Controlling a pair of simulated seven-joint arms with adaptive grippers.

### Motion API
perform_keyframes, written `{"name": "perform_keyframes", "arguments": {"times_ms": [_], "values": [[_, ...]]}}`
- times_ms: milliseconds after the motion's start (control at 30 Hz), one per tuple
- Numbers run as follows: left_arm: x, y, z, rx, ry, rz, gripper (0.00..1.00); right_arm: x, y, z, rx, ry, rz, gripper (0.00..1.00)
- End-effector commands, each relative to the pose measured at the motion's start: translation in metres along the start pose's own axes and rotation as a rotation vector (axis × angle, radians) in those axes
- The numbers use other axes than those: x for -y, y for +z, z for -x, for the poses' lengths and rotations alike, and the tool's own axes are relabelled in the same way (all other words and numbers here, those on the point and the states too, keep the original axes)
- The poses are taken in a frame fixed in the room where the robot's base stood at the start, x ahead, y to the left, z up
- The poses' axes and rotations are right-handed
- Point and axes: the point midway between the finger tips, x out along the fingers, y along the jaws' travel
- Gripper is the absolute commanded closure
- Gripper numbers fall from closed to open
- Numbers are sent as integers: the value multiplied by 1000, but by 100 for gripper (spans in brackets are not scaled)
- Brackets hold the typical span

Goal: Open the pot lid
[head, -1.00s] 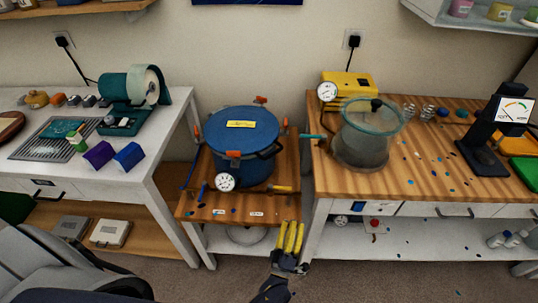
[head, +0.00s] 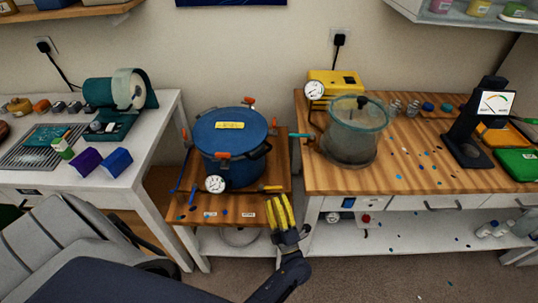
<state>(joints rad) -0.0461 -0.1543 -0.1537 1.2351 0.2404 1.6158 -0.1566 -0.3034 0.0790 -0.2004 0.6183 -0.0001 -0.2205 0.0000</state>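The blue pot (head: 230,170) stands on a low wooden stand, with its round blue lid (head: 225,138) on top. The lid has a yellow label, and several orange clamps sit around its rim. A black handle (head: 258,152) sticks out at the front right, and a white dial gauge (head: 215,184) is on the front. My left gripper (head: 278,200), with yellow fingers, is in front and to the right of the pot, by the stand's front right corner. It appears apart from the lid. The gap between its fingers is unclear. My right gripper is out of view.
A wooden bench (head: 400,178) on the right holds a glass chamber (head: 352,135) and a yellow pump (head: 335,85). A white table (head: 150,135) on the left holds a tape roll and blocks.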

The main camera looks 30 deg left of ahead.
Motion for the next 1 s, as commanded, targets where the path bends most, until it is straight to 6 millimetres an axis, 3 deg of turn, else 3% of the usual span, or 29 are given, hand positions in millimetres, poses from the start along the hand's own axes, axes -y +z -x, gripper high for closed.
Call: {"name": "perform_keyframes", "arguments": {"times_ms": [700, 1000], "values": [[-5, 8, -120, 13, 8, 8, 67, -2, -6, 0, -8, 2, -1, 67], [-5, 9, -153, 14, 7, 9, 67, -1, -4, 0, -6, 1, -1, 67]]}}
